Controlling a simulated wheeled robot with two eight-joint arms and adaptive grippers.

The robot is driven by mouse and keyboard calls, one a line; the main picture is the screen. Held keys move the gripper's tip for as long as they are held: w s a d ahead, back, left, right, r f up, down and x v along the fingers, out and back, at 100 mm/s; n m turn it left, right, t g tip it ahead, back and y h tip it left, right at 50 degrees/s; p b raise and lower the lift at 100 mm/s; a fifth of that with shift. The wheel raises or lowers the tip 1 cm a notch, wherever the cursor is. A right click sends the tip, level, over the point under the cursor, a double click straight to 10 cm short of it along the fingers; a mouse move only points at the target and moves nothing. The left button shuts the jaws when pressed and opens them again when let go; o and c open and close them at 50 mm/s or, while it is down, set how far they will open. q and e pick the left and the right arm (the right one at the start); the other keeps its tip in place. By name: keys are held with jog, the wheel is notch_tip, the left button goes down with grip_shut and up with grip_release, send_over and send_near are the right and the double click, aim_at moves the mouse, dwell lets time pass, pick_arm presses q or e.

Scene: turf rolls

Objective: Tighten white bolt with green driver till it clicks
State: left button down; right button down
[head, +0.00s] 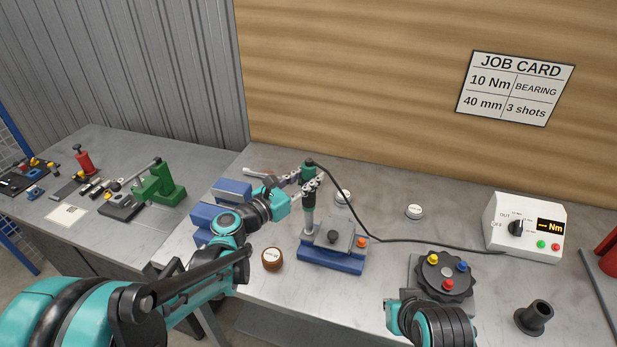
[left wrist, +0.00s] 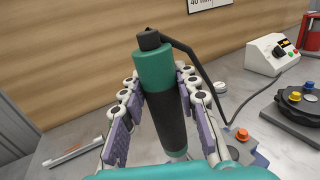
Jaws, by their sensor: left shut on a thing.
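The green driver (head: 308,172) has a green top, a dark grip and a pale lower shaft, with a cable from its top. My left gripper (head: 308,186) is shut around its grip and holds it nearly upright; the left wrist view shows the driver (left wrist: 155,70) between the finger pads of the gripper (left wrist: 168,115). The driver's lower end stands over the left end of a blue fixture (head: 330,262) with a grey plate. The white bolt is not clearly visible; the spot under the driver is hard to make out. An orange bolt (head: 361,242) is at the fixture's right.
The cable runs right to a white controller (head: 500,222) reading "-- Nm". A dark knob plate (head: 445,278) with coloured pegs and a black holder (head: 535,317) stand at right. A brown round pot (head: 272,259) is left of the fixture. My right arm shows at bottom.

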aim_at(308, 165)
pick_arm(q)
jog(key=shift+f+b, duration=0.3)
jog(key=shift+b, duration=0.1)
dwell(0.8)
jog(key=shift+r, duration=0.1)
dwell(0.4)
notch_tip(308, 165, up, 7)
jog(key=p, duration=0.5)
jog(key=shift+p, duration=0.3)
